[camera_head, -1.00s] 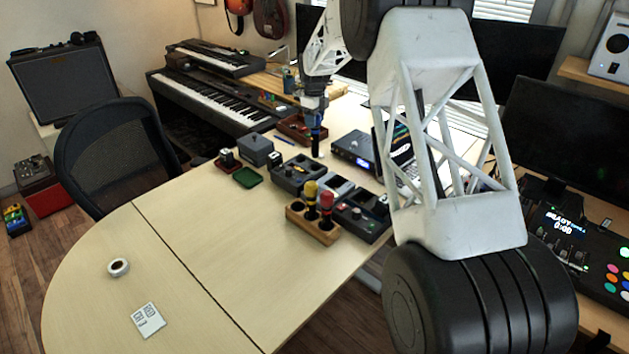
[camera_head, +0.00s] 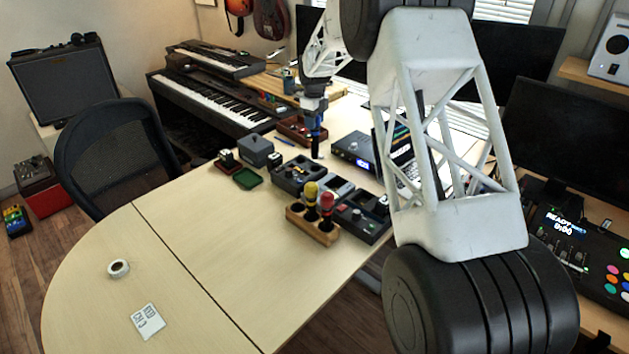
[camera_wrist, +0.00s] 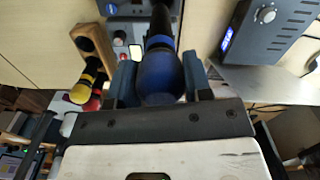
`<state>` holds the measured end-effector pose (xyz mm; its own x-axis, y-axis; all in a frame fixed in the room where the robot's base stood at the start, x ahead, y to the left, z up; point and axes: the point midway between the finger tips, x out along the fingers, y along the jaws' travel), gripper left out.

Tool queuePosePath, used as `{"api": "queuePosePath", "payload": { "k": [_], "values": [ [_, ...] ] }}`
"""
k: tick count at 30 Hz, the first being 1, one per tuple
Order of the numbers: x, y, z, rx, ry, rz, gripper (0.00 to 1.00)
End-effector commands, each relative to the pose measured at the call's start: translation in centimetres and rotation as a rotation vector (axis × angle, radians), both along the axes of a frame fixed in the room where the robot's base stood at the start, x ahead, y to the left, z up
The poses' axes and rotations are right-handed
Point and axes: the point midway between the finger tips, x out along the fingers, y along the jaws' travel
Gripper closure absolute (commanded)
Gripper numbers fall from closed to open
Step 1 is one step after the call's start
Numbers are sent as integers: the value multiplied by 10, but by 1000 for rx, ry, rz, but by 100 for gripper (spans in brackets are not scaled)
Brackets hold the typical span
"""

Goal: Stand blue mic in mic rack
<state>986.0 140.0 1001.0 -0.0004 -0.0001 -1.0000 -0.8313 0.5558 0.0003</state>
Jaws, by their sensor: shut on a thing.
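The blue mic (camera_wrist: 162,75) has a blue head and a black handle. In the wrist view my gripper (camera_wrist: 160,82) has its fingers on both sides of the blue head, with the handle pointing away from the camera. In the head view my gripper (camera_head: 314,104) holds the mic (camera_head: 316,148) roughly upright, handle down, behind the row of desk units. Whether its lower end touches the desk is unclear. The wooden mic rack (camera_head: 313,229) stands nearer the front edge, holding a yellow mic (camera_head: 310,192) and a red mic (camera_head: 326,203). An open hole shows at its left end.
Dark desk units (camera_head: 294,174) lie between the held mic and the rack. A grey box with a blue display (camera_head: 354,150) stands right of the mic. A green tray (camera_head: 246,179) is to the left. The front left desk is mostly clear, with a tape roll (camera_head: 119,268).

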Motion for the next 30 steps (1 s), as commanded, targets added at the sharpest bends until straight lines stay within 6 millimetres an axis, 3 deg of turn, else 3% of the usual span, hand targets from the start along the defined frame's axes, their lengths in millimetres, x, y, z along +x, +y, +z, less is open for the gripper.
{"api": "queuePosePath", "payload": {
  "k": [8,24,30],
  "values": [
    [-32,15,-2,0,0,2,100],
    [-167,57,-19,0,0,2,100],
    [-199,63,-25,0,0,1,100]
  ]
}}
